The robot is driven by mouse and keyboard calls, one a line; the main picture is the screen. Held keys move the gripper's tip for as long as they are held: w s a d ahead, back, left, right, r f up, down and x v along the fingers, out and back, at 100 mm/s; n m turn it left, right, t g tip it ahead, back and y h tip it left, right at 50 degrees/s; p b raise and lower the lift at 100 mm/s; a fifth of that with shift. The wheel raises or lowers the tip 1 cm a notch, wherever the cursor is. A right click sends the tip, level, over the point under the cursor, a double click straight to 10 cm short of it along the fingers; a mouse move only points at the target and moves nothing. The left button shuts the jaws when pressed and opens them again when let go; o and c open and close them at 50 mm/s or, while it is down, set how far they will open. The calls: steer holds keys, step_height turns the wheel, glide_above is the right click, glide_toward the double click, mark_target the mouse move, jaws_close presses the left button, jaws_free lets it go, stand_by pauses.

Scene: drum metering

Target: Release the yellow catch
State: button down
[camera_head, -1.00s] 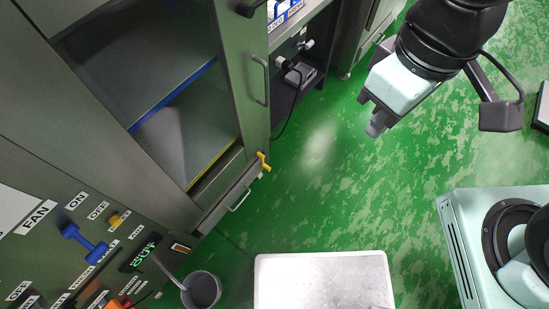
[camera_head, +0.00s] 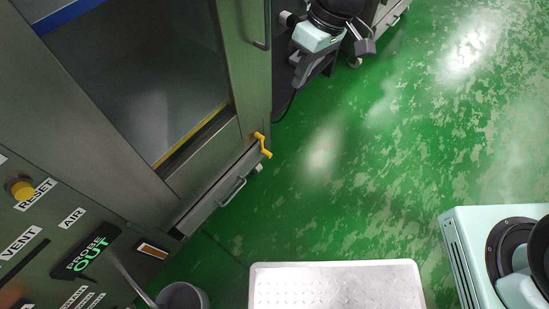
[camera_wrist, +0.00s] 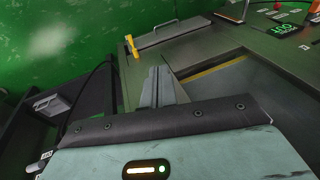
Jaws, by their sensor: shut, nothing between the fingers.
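The yellow catch (camera_head: 263,145) is a small bent lever on the edge of the grey-green cabinet, beside the drawer-like panel with a handle (camera_head: 232,192). In the wrist view the yellow catch (camera_wrist: 132,46) stands beyond my fingers, at the cabinet's edge. My gripper (camera_head: 298,84) is above and to the right of the catch in the head view, apart from it. Its fingers (camera_wrist: 160,75) are together and empty, pointing toward the cabinet's front in the wrist view.
A control panel (camera_head: 60,235) with a display reading "PROBE OUT" is at lower left. A pale tray or step (camera_head: 335,285) lies at the bottom on the green floor (camera_head: 400,150). A grey cup (camera_head: 182,297) stands near the panel. Floor right of the cabinet is clear.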

steer(key=w+f+b, duration=0.4)
steer(key=f+b, duration=0.1)
steer(key=f, duration=0.5)
steer(key=w+d+f+y+b, duration=0.1)
steer(key=w+f+b, duration=0.4)
steer(key=f, duration=0.5)
steer(key=w+f+b, duration=0.4)
steer(key=f+b, duration=0.1)
steer(key=f, duration=0.5)
steer(key=shift+w+d+f+n+y, duration=0.2)
steer(key=shift+w+n+y, duration=0.1)
steer(key=shift+n+y, duration=0.1)
steer(key=s+b+x, duration=0.2)
steer(key=b+x, duration=0.5)
steer(key=x, duration=0.6)
steer(key=shift+a+r, duration=0.15)
steer(key=shift+a, duration=0.2)
